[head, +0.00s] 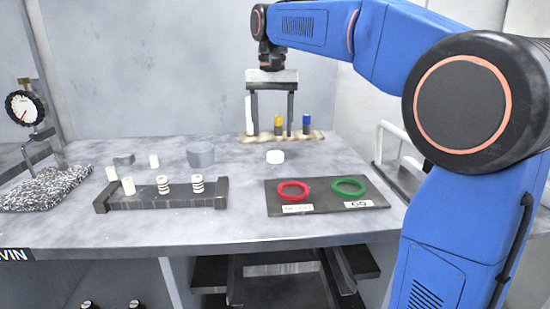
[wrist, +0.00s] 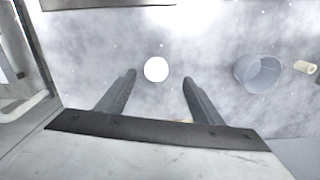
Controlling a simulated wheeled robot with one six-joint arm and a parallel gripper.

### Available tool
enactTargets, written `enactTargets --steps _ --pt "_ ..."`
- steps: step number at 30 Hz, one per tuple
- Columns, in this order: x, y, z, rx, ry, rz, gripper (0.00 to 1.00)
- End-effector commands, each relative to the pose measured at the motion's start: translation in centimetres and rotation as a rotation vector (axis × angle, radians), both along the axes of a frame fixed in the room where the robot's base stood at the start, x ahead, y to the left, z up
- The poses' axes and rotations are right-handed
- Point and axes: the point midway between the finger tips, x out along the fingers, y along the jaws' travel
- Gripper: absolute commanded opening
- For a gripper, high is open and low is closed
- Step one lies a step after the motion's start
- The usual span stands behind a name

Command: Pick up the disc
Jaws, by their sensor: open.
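The disc (head: 275,157) is a small white round piece lying flat on the grey bench, behind the dark board with the rings. The disc also shows in the wrist view (wrist: 156,69), a little beyond the fingertips and roughly between their lines. My gripper (head: 273,131) points down above the bench near the back, over the area behind the disc. Its two dark fingers are apart and empty. In the wrist view, my gripper (wrist: 159,76) has clear space between its fingers, and they do not touch the disc.
A wooden rack (head: 297,137) with white, yellow and blue-topped items stands behind my gripper. A grey cup (head: 200,155) is left of the disc. A dark board (head: 330,206) with red and green rings lies in front. A black holder (head: 160,196) with white cylinders is at left.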

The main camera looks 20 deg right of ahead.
Motion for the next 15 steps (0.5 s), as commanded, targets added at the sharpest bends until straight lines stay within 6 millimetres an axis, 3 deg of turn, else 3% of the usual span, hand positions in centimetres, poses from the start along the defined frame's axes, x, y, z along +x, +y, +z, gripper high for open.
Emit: enactTargets --steps 15 --pt "0.3 -0.7 -4.7 0.0 0.002 0.0 0.6"
